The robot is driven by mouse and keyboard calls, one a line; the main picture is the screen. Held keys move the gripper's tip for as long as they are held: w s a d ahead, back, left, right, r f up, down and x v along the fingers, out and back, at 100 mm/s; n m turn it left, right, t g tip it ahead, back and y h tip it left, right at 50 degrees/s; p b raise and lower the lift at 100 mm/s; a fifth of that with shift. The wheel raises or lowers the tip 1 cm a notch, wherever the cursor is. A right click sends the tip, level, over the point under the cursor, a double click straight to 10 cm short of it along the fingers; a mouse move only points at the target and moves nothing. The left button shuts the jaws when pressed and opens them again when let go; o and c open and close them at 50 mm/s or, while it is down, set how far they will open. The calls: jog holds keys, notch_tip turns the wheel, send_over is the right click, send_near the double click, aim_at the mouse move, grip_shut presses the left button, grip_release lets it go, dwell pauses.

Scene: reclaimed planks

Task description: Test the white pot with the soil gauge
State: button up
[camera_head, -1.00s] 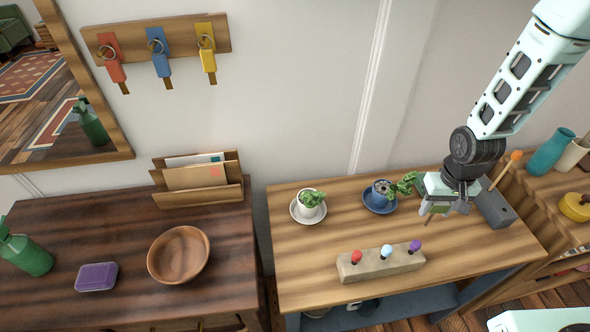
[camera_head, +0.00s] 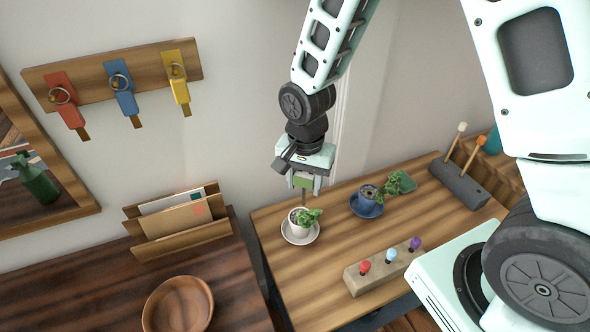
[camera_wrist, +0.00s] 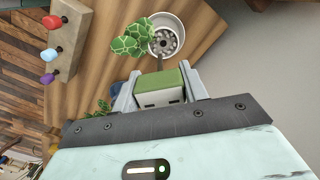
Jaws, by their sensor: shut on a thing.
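The white pot (camera_head: 299,222) with a green plant stands upright on a white saucer (camera_head: 284,234) at the left of the plank table. My gripper (camera_head: 303,188) is shut on the soil gauge (camera_head: 303,181), which has a green head and a thin probe pointing down. It is above the white pot, and the probe reaches down to the pot's opening. In the wrist view the gauge (camera_wrist: 160,86) sits between my fingers, its probe ending at the white pot (camera_wrist: 177,22). I cannot tell whether the tip is in the soil.
A blue pot (camera_head: 368,194) with a plant stands on a blue saucer to the right. A block with coloured knobs (camera_head: 380,269) lies at the front. A grey holder (camera_head: 459,184) with two sticks is at the right. A letter rack (camera_head: 178,222) stands left.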

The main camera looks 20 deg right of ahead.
jog(key=shift+w+a+r, duration=0.25)
jog(key=shift+a, duration=0.05)
dwell(0.4)
jog(key=shift+f+b, duration=1.25)
jog(key=shift+f, duration=0.6)
jog(key=shift+f+b, duration=1.9)
jog(key=shift+f, duration=1.2)
dwell(0.4)
jog(key=o, duration=1.1)
jog(key=shift+c, duration=0.2)
jog(key=shift+r, duration=0.1)
notch_tip(320, 180, up, 17)
jog(key=shift+r, duration=0.1)
jog(key=shift+p, duration=0.3)
